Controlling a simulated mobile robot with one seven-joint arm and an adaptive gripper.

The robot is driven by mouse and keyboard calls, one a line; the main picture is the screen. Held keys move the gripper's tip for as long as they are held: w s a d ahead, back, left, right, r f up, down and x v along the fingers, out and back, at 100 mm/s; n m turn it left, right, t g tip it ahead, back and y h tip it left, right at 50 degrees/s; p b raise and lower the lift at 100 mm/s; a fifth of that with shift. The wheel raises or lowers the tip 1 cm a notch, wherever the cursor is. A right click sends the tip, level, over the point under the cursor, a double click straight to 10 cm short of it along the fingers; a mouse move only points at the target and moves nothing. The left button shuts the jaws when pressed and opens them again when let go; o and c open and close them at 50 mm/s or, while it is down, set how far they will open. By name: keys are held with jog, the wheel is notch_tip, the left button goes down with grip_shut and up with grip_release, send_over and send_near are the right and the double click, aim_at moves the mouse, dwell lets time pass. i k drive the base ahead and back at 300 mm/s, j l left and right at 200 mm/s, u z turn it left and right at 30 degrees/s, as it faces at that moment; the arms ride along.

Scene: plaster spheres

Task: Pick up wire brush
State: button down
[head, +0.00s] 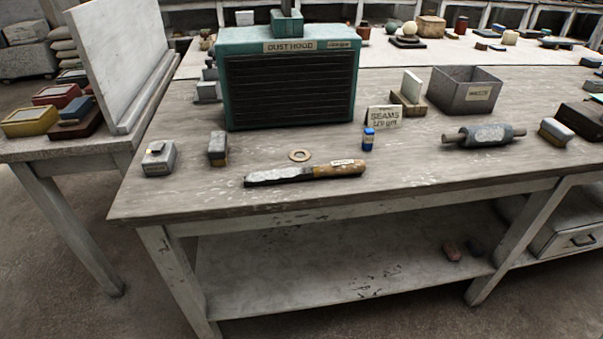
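A long tool (305,173) with a brown wooden handle and a dark grey, rough-looking head lies flat near the front edge of the workbench (400,190). Its handle points right and carries a small pale label that I cannot read. It looks most like the wire brush, but I cannot make out bristles. A small upright block (218,148), grey with a brown lower part, stands to its upper left; I cannot tell if it is a brush. My gripper is not in view.
A teal dust hood (290,85) stands behind the tool. A pale ring (300,155), a blue bottle (369,139) and a grey block (158,158) are nearby. A roller (484,134) and a metal bin (464,90) stand to the right. The front strip right of the handle is clear.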

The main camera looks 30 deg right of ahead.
aim_at(217, 147)
jog(key=j+z, duration=0.35)
jog(key=i+j+z, duration=0.1)
jog(key=j+z, duration=0.4)
jog(key=z, duration=0.15)
jog(key=j+z, duration=0.1)
jog(key=j, duration=0.5)
jog(key=k+j+z, duration=0.15)
jog(key=j, duration=0.45)
jog(key=i+j, duration=0.1)
jog(key=j, duration=0.35)
jog(key=i+j, duration=0.1)
jog(key=j, duration=0.35)
jog(key=i, duration=0.7)
